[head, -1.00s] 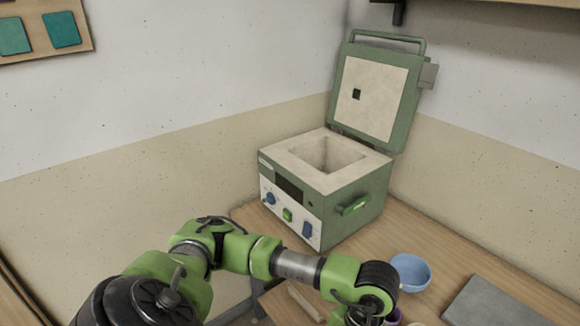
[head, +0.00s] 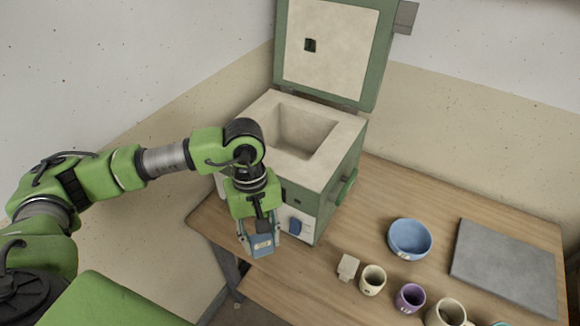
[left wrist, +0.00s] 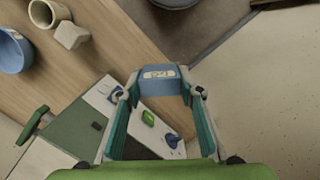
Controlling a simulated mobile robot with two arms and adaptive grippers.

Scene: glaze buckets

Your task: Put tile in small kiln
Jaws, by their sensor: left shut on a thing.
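The small kiln (head: 334,170) stands at the back of the table with its green-framed lid (head: 340,45) raised. Its square chamber (head: 300,130) is open at the top and looks empty. My left gripper (head: 259,236) is shut on a blue tile (head: 262,247) with a pale label. It holds the tile in front of the kiln's front panel, lower than the chamber opening, hiding part of the panel. In the left wrist view the tile (left wrist: 160,82) sits between the fingertips, with the kiln's panel (left wrist: 125,115) beyond. My right gripper is not in view.
On the table right of the kiln are a blue bowl (head: 409,239), a beige block (head: 348,267), a cream cup (head: 372,280), a purple cup (head: 410,298) and another cream cup (head: 446,314). A grey slab (head: 505,269) lies at the right. Walls stand behind.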

